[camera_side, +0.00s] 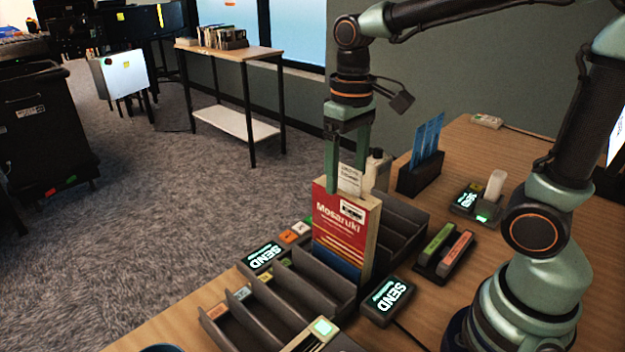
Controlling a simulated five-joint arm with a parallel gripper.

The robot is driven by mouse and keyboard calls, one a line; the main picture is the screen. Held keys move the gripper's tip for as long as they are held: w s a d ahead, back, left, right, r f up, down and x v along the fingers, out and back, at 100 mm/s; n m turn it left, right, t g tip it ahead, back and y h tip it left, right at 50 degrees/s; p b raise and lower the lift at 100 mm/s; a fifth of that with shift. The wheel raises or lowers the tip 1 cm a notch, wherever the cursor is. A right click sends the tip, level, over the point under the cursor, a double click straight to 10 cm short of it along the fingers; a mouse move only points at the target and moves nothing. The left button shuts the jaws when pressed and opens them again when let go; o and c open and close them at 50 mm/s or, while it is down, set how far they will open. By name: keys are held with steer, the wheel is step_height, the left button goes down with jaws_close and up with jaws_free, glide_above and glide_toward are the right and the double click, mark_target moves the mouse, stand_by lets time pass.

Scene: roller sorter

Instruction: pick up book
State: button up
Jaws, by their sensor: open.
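A red, white and blue book (340,232) marked "Mosaruki" stands upright in a slot of the dark divided rack (290,300). A pale slip or card (350,178) shows at its top edge. My gripper (347,188) points down over the book, with its green fingers apart. One finger is at the book's upper left and the other is behind its top right, so the fingers appear to straddle the top edge. Whether they touch the book cannot be told.
A SEND button box (386,300) sits right of the rack, another (263,255) left. Green and red-topped blocks (443,250) and a holder with blue cards (421,178) stand to the right. A white bottle (376,172) stands behind the book. Open wood shows at the back right.

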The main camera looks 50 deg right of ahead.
mark_target(344, 200)
steer(key=shift+w+d+f, duration=0.1)
steer(key=shift+f, duration=1.65)
steer(key=shift+w+d+f, duration=0.1)
steer(key=shift+f, duration=1.65)
jaws_close()
